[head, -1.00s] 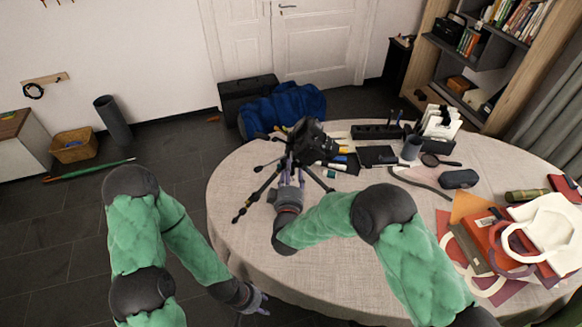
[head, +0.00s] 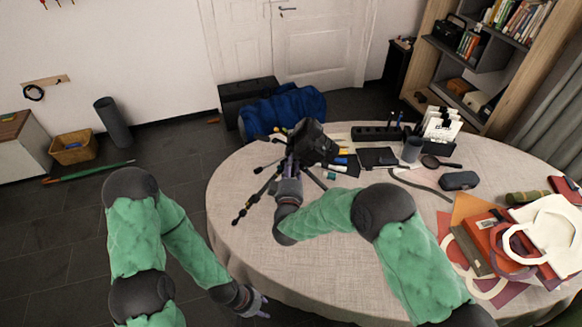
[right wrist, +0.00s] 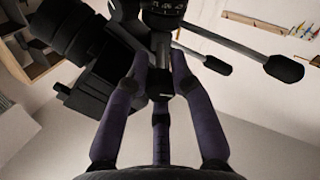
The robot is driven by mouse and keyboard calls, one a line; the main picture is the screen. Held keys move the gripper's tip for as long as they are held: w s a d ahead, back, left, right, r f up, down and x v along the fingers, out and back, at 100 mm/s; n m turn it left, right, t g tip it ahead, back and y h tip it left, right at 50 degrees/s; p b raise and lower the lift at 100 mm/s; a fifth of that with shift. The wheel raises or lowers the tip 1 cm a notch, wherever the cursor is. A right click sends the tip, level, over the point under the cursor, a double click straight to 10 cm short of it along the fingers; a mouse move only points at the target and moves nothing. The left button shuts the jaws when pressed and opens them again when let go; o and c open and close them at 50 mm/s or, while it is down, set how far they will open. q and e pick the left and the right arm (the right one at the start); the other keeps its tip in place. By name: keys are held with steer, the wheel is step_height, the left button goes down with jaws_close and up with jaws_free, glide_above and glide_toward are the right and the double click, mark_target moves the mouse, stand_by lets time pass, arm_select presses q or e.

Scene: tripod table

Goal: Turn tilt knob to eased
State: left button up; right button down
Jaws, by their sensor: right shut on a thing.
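A black tripod (head: 257,190) stands on the round table with a black camera (head: 312,143) mounted on its head. In the right wrist view the camera (right wrist: 72,35) is at upper left, and two dark handles (right wrist: 262,58) extend to the right. My right gripper (head: 291,163) reaches up to the tripod head from the near side. Its fingers (right wrist: 159,62) are shut on a small dark part under the round head base, apparently the tilt knob (right wrist: 160,82). The fingers partly hide it, and its setting is not legible. My left gripper (head: 264,304) is open and empty near the table's front edge.
Folders and paper pieces (head: 492,245) cover the table's right side. The table's (head: 247,155) front middle is clear.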

steer(key=shift+f, duration=0.1)
steer(key=m+b, duration=0.2)
steer(key=m, duration=0.1)
steer(key=shift+f+m+b, duration=0.1)
steer(key=shift+m+b, duration=0.2)
steer(key=m+b, duration=0.3)
steer(key=m, duration=0.1)
steer(key=shift+f+m, duration=0.1)
steer(key=shift+m, duration=0.2)
steer(key=m+b, duration=0.3)
steer(key=shift+m, duration=0.3)
steer(key=shift+m+b, duration=2)
steer(key=shift+m, duration=0.5)
steer(key=c, duration=1)
jaws_free()
steer(key=shift+r, duration=0.2)
steer(key=shift+c, duration=0.2)
steer(key=shift+s, duration=0.15)
